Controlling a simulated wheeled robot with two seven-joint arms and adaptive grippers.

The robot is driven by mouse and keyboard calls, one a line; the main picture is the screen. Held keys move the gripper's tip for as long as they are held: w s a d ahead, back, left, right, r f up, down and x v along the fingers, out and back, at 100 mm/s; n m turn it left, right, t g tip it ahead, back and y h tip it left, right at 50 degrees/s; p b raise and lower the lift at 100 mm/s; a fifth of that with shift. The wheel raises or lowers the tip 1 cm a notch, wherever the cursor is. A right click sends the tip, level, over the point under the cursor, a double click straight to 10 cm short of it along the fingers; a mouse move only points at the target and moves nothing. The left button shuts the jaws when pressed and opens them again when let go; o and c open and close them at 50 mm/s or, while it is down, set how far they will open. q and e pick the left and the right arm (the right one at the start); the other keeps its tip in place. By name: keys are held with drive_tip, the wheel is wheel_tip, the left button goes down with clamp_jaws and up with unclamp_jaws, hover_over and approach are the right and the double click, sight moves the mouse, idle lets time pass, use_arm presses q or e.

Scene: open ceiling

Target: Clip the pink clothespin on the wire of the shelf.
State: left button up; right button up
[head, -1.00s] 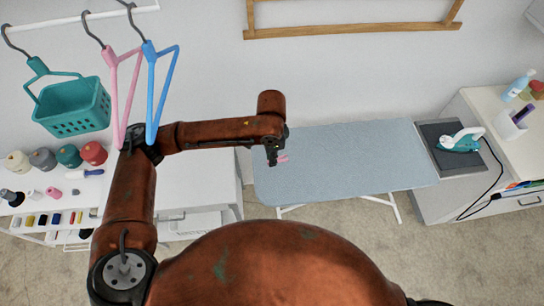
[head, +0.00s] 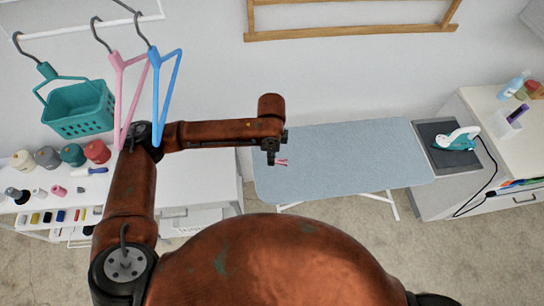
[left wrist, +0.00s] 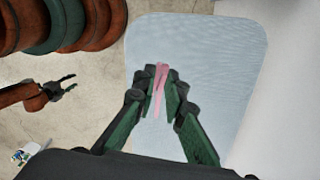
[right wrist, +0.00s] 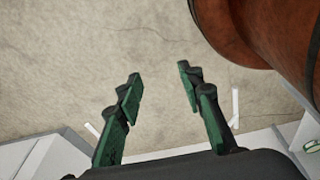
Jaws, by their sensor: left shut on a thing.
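My left gripper (head: 272,158) is shut on the pink clothespin (head: 282,162) and holds it above the ironing board. In the left wrist view the clothespin (left wrist: 159,88) sits between the two fingertips (left wrist: 160,90), its long arms lying along the fingers. My right gripper (right wrist: 160,82) is open and empty over the bare floor; it also shows at the left of the left wrist view (left wrist: 66,84). A white shelf unit (head: 30,236) stands at the lower left in the head view. I cannot make out which thin rail there is its wire.
The blue-grey ironing board (head: 350,160) stands below the left gripper. A teal basket (head: 78,108) and pink (head: 128,95) and blue (head: 166,95) hangers hang at the upper left. Spools (head: 72,154) stand on the white surface. An iron (head: 457,139) rests at the right.

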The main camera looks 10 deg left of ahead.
drive_tip(key=w+d+r+n+t, duration=0.2)
drive_tip(key=w+r+t, duration=0.2)
drive_tip(key=w+r, duration=0.5)
drive_tip(key=w+d+r+n+t, duration=0.1)
drive_tip(key=w+r+t, duration=0.4)
drive_tip(key=w, duration=0.9)
drive_tip(key=w+a+r+n+t+y, duration=0.1)
drive_tip(key=w+r+n+t+y, duration=0.3)
drive_tip(key=r, duration=0.7)
drive_tip(key=w+r+n+t+y, duration=0.1)
drive_tip(key=w+r+n+t, duration=0.15)
drive_tip(key=w+r, duration=0.6)
drive_tip(key=w+a+r+n+y, duration=0.1)
drive_tip(key=a+r+n+y, duration=0.25)
drive_tip(key=r, duration=0.25)
drive_tip(key=w+a+r+n+y, duration=0.2)
drive_tip(key=a+r+n, duration=0.1)
drive_tip(key=r+n, duration=0.15)
drive_tip(key=n+g+y, duration=0.3)
drive_tip(key=n+g, duration=1.5)
drive_tip(key=n, duration=1.7)
approach(277, 163)
drive_tip(key=f+x, duration=0.1)
drive_tip(key=x, duration=0.6)
drive_tip(key=shift+w+d+f, duration=0.2)
drive_tip(key=shift+w+f, duration=0.05)
drive_tip(key=shift+w, duration=0.2)
